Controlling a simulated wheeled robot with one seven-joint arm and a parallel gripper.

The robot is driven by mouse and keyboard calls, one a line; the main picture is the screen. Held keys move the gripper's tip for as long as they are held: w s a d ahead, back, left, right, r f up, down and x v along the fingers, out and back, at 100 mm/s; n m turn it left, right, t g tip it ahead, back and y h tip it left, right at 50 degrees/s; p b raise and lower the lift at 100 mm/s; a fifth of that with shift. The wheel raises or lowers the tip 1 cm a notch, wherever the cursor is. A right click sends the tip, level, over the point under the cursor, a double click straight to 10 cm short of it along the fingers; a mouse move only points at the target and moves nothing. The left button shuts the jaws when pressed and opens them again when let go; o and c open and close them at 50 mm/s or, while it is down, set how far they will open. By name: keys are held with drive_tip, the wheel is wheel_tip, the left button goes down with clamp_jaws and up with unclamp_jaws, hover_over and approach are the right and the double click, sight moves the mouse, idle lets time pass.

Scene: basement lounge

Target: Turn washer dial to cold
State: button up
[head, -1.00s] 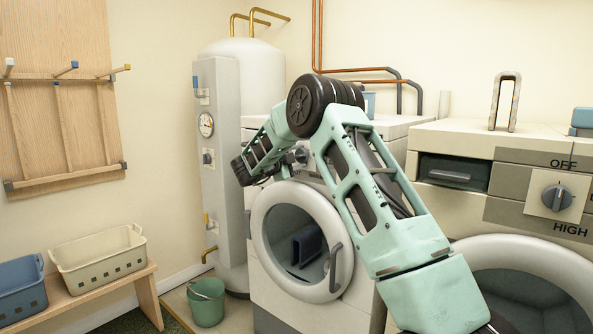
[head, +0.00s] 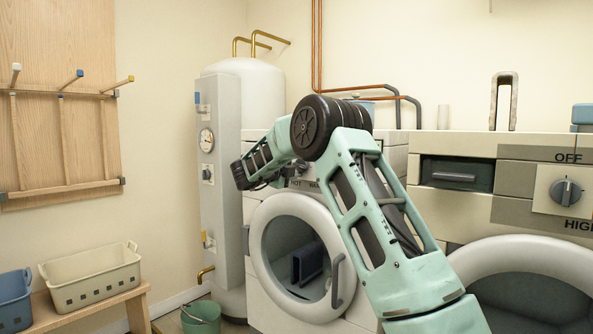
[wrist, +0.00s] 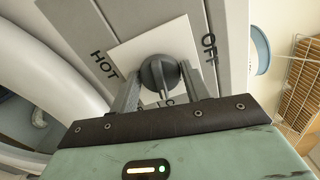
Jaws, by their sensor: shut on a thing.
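HOT is printed at the left, OFF at the right, and a mostly hidden label starting with C lies below the knob. The dial's raised ridge points down in the picture, towards that label. My gripper (wrist: 162,87) is shut on the dial, one finger on each side. My arm hides the dial in the head view.
A dryer-like machine (head: 460,215) with its own dial (head: 565,191) stands at right. A water heater (head: 222,190) stands behind at left, a green bucket (head: 201,318) on the floor before it. Baskets sit on a bench (head: 105,308) at far left.

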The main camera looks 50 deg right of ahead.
drive_tip(key=o, duration=1)
drive_tip(key=shift+c, duration=0.2)
drive_tip(key=s+a+p, duration=0.1)
drive_tip(key=a, duration=1.6)
drive_tip(key=shift+s+a, duration=0.2)
